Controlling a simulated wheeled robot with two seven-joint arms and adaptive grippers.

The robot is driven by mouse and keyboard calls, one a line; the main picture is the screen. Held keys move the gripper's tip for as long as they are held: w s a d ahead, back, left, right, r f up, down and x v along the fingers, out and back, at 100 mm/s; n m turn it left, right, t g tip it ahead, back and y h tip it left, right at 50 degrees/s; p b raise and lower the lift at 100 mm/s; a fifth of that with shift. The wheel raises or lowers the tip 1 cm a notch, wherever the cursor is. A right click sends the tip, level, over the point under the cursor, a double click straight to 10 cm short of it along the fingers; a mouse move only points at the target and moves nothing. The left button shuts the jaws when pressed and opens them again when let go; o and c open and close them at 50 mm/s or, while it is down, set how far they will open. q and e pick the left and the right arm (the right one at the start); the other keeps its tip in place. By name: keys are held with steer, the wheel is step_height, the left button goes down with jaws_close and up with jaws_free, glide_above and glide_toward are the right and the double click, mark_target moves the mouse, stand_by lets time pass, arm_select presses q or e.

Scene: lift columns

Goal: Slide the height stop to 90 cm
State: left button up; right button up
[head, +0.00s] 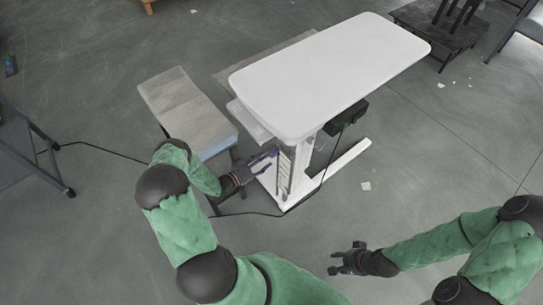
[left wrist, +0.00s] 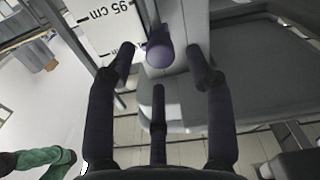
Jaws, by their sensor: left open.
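The height stop is a dark purple knob (left wrist: 160,50) beside a white scale plate (left wrist: 103,28). The plate has black marks and "95 cm" near its top in the left wrist view. My left gripper (left wrist: 158,62) is open, with a fingertip on either side of the knob; I cannot tell whether they touch it. In the head view my left gripper (head: 262,162) is at the white lift column (head: 301,158) under the tabletop, and the scale (head: 284,172) shows small there. My right gripper (head: 342,259) is open and empty above the floor.
The white tabletop (head: 330,70) overhangs the column. A grey bench (head: 180,105) stands to its left, close to my left arm. A black cable (head: 110,151) crosses the floor. The dark stand (head: 440,35) is at the back right.

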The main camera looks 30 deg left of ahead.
mark_target(276, 152)
arm_select(q)
steer(key=shift+b+x, duration=0.5)
steer(key=shift+x, duration=1.65)
jaws_close()
